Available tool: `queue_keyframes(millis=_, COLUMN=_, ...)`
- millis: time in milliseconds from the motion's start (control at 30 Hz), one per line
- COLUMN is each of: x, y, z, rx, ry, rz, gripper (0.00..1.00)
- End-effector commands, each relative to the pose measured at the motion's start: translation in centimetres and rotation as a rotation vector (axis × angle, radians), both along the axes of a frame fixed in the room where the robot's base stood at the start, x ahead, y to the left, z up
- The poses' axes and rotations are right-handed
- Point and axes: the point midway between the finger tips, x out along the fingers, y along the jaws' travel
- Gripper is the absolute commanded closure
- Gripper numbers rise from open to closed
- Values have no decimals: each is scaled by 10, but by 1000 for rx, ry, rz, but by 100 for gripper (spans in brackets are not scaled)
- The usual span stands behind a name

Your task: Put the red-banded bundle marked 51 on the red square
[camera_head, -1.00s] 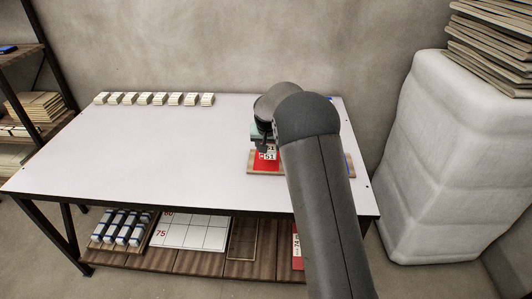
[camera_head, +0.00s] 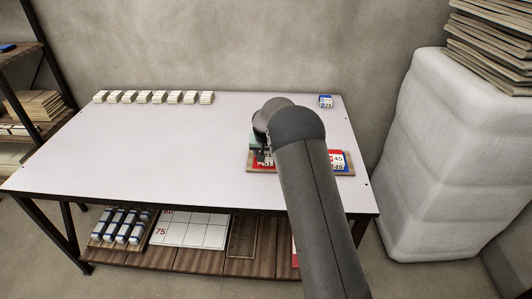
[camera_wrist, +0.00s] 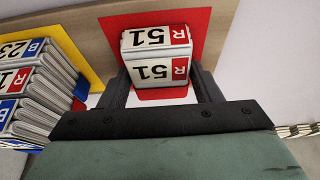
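The red-banded bundle marked 51 (camera_wrist: 155,55) is a white block with a red R corner label, between the fingers of my gripper (camera_wrist: 160,80) in the wrist view. The fingers lie close along both its sides, and my gripper looks shut on it. The red square (camera_wrist: 200,25) shows around and beneath the bundle; whether the bundle touches it I cannot tell. In the head view, my gripper (camera_head: 260,150) is low over the left end of the wooden board, and the red square (camera_head: 254,160) is partly hidden by it.
A bundle marked 45 (camera_head: 338,160) is on the board's right part. A blue-banded bundle (camera_head: 325,101) stands at the table's back right. Several white bundles (camera_head: 150,97) line the back left.

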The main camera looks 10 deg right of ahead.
Motion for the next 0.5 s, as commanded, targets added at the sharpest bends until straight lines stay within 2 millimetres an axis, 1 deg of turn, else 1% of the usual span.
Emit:
queue_keyframes(millis=33, x=0, y=0, z=0, rx=0, ry=0, rz=0, gripper=28)
queue_keyframes(millis=67, x=0, y=0, z=0, rx=0, ry=0, rz=0, gripper=22)
queue_keyframes(millis=333, x=0, y=0, z=1, rx=0, ry=0, rz=0, gripper=22)
queue_keyframes(millis=467, x=-2, y=1, z=9, rx=1, ry=-1, rz=0, gripper=22)
queue_keyframes(millis=500, x=-4, y=1, z=14, rx=1, ry=-1, rz=0, gripper=22)
